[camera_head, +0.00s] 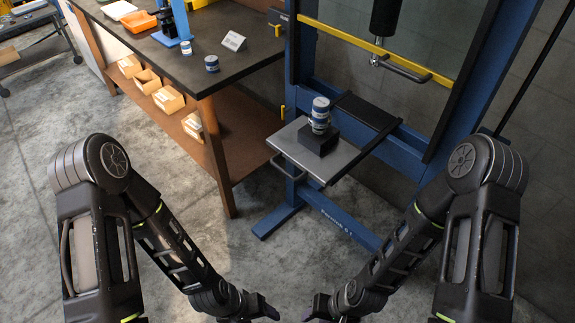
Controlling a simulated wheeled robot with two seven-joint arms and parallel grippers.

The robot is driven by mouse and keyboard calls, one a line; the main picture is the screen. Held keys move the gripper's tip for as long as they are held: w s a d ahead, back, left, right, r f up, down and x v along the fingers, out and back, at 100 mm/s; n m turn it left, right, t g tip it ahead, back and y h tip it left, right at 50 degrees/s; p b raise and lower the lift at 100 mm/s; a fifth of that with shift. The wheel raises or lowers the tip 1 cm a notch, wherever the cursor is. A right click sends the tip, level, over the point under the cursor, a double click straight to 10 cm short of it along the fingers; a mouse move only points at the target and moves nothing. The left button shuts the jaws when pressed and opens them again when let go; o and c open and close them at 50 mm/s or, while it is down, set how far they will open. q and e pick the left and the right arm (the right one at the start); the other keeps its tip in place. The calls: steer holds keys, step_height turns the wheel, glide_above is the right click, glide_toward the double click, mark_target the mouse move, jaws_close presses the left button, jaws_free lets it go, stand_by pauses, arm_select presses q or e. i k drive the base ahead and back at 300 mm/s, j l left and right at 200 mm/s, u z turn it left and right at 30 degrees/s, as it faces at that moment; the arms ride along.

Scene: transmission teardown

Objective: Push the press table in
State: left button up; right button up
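The press table (342,158) is a grey metal plate that sticks out from the front of the blue press frame (318,204). A metal loop handle (283,171) hangs at its front left edge.
A workbench (185,72) stands at the back left with small cylinders, an orange tray (139,21) and a blue stand on top, and cardboard bins (169,99) on its lower shelf. A black press ram (386,18) hangs above. The concrete floor before the press is clear.

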mark_target(323, 157)
steer(key=i+l, duration=0.1)
steer(key=l, duration=0.65)
steer(key=i+l+z, duration=0.1)
steer(key=i+l, duration=0.2)
